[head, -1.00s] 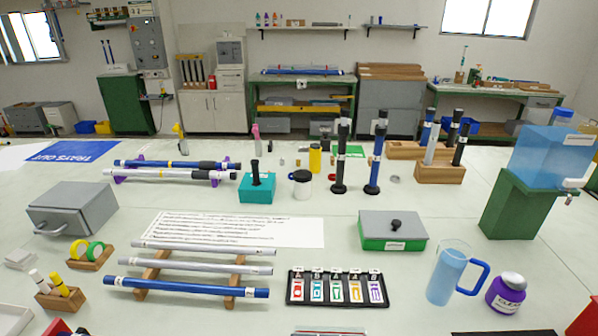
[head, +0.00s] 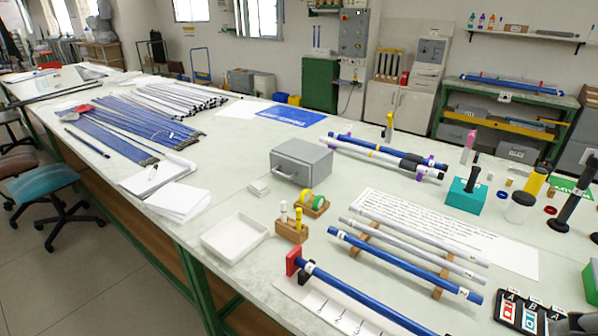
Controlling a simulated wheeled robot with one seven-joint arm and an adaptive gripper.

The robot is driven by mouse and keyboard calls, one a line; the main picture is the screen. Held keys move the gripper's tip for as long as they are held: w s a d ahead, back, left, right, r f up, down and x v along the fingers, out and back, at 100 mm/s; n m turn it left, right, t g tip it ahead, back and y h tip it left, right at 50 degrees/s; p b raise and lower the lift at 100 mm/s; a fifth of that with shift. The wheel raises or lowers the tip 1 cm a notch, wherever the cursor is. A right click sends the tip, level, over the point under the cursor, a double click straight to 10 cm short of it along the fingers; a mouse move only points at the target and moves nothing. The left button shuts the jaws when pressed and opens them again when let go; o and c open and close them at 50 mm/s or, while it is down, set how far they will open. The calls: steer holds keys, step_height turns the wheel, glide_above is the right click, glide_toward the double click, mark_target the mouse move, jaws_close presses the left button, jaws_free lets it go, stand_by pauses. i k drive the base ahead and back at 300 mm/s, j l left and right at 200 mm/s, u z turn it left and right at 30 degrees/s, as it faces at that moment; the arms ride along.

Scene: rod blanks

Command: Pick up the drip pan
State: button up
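A shallow white rectangular tray, which looks like the drip pan (head: 250,224), lies near the table's front edge in the head view. It appears empty, and nothing covers it.
A wooden marker holder (head: 292,232) stands close to the tray's right side. Paper stacks (head: 180,202) lie to its left, and a grey box (head: 301,163) stands behind. Rods on a wooden rack (head: 405,262) and a red-ended blue rod (head: 360,300) lie to the right. Stools (head: 50,192) stand in front of the table.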

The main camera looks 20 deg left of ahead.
mark_target(233, 239)
steer(key=u, duration=1.3)
steer(key=i+j+z, duration=0.15)
steer(key=j, duration=0.2)
steer(key=i+j+z, duration=0.3)
steer(key=i+j, duration=0.15)
steer(key=j, duration=0.35)
steer(key=i+j+z, duration=0.15)
steer(key=j, duration=0.25)
